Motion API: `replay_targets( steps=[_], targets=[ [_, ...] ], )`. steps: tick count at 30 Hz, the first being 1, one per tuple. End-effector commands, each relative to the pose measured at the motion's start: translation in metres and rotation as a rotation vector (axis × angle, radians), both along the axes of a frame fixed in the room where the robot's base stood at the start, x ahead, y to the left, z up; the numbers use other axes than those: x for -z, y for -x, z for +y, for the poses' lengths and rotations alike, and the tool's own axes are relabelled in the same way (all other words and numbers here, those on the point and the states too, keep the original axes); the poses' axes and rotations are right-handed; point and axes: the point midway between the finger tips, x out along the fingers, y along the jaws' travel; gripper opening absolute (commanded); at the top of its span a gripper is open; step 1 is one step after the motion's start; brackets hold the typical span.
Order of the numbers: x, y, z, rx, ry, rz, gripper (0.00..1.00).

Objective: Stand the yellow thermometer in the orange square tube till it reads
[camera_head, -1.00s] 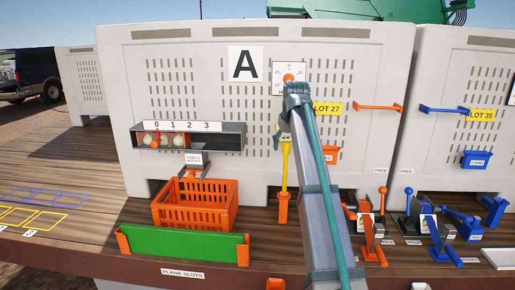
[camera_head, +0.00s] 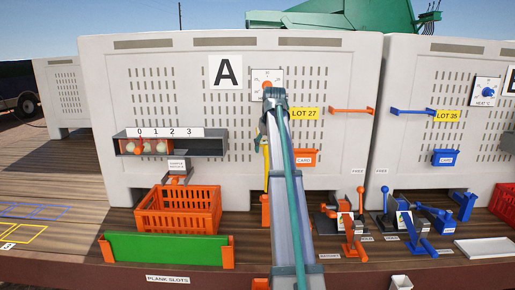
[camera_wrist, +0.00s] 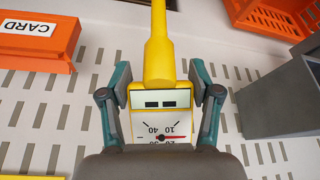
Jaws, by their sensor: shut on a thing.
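My gripper (camera_wrist: 158,88) is shut on the yellow thermometer (camera_wrist: 158,50), one finger on each side of its head. Its white dial (camera_wrist: 155,128) has a red needle, and a small display shows two dark dashes. In the head view, my gripper (camera_head: 266,130) is in front of crate A, with the yellow stem (camera_head: 266,172) pointing down, partly hidden by my arm. The orange square tube (camera_head: 265,208) stands below on the deck, partly behind my arm. The stem's lower end lines up with the tube's top; I cannot tell whether it is inside.
An orange basket (camera_head: 150,212) stands left of the tube, behind a green plank (camera_head: 165,248). A grey numbered rack (camera_head: 210,146) is on the crate wall. An orange card box (camera_head: 304,158) and several levers (camera_head: 352,240) are to the right.

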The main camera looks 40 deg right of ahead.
Motion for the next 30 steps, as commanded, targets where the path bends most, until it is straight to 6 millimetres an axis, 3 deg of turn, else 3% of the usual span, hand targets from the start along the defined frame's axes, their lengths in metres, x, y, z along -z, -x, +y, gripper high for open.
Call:
replay_targets(
  steps=[30],
  targets=[
    [0.044, 0.0, 0.001, -0.001, 0.001, -0.001, 0.06]
  ],
)
